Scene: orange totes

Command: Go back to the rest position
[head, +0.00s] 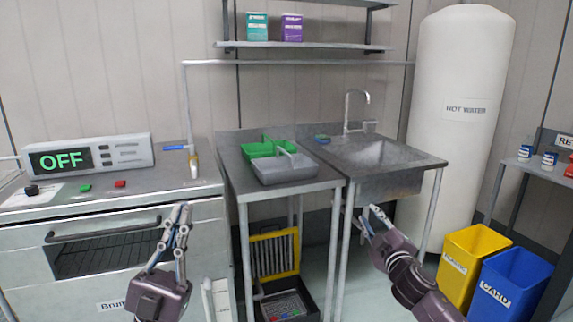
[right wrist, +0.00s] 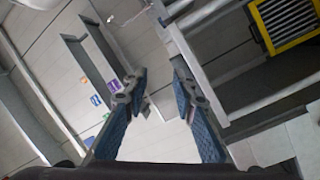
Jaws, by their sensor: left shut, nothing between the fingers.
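My left gripper (head: 180,210) is in front of the oven's right part in the head view. Its fingers are shut and hold nothing. My right gripper (head: 369,213) is in front of the sink unit, below the basin, in the head view. In the right wrist view, the right gripper's blue-padded fingers (right wrist: 158,92) stand apart with nothing between them. Both grippers are clear of the objects on the worktops.
The oven (head: 75,262) has a panel (head: 90,155) reading OFF. A green basket (head: 258,151) and a grey basket (head: 285,170) sit on the counter left of the sink (head: 380,152). Yellow (head: 470,262) and blue (head: 515,285) bins stand at right.

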